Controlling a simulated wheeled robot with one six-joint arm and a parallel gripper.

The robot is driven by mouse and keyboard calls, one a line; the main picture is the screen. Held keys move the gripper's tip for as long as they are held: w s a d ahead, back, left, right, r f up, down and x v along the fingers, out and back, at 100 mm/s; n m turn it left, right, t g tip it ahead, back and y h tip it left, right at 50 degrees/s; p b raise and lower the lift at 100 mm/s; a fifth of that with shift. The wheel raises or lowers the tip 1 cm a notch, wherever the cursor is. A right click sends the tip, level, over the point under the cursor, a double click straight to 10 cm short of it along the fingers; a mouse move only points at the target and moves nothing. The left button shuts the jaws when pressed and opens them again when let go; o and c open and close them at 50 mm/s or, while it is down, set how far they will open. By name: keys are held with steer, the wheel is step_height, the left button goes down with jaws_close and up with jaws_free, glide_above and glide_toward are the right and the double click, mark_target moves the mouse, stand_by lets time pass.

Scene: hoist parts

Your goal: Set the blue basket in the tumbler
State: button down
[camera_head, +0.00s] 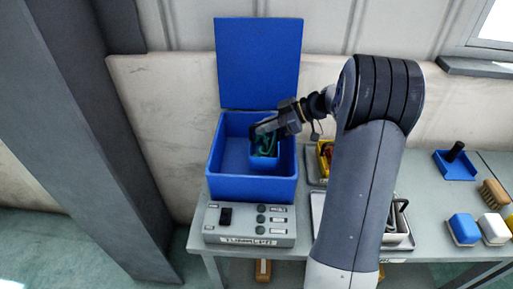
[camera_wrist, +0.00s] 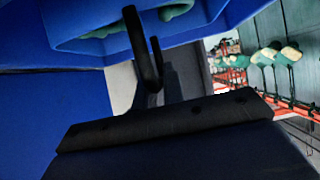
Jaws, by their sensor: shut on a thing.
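The tumbler (camera_head: 228,186) is a blue open-topped box at the left end of the table, with its blue lid (camera_head: 259,62) standing open at the back. The small blue basket (camera_head: 264,163) holds teal-green pieces and is inside the tumbler's opening, toward the right side. My gripper (camera_head: 264,131) is shut on the basket's upper part, reaching in from the right. I cannot tell whether the basket touches the tumbler's floor. In the wrist view, the basket (camera_wrist: 85,35) shows at the top beyond a dark finger, with teal pieces inside.
A grey control panel (camera_head: 225,236) with dark knobs sits in front of the tumbler. A yellow container (camera_head: 323,160) and a metal tray lie partly behind my arm. To the right are a blue tray (camera_head: 445,170), a brush (camera_head: 494,193) and coloured blocks (camera_head: 464,229). A grey pillar stands left.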

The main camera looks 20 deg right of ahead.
mark_target(259, 143)
steer(key=shift+f+p, duration=0.55)
steer(key=shift+f, duration=2.4)
steer(key=shift+f, duration=0.15)
steer(key=c, duration=1.5)
jaws_free()
steer(key=shift+d+r, duration=0.2)
steer(key=shift+r, duration=0.05)
steer(key=b+v, duration=0.3)
steer(key=v, duration=0.8)
steer(key=shift+s+d+r, duration=0.15)
steer(key=shift+s+d, duration=0.05)
steer(key=shift+d, duration=0.1)
